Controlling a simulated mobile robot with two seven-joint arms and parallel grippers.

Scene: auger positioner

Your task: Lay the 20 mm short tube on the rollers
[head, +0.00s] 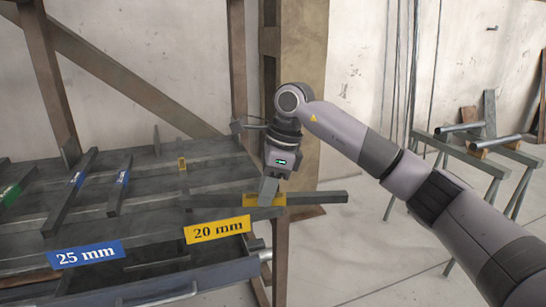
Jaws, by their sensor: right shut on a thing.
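My right gripper (268,192) is shut on a dark grey tube (318,198) with a yellow band on its middle. The tube lies roughly level, left to right, at the right end of the rack, just above the yellow "20 mm" label (217,231). Its right end sticks out past the rack. I cannot tell whether its left part touches the rack. My fingers hide part of the yellow band. I cannot clearly make out the rollers. My left gripper is not in view.
The rack (150,222) holds bars with blue bands (78,180) and a green band (10,196); a blue "25 mm" label (85,254) is on its front. A wooden post (292,60) stands close behind my gripper. Trestles (490,160) with metal pieces stand at right; open floor lies between.

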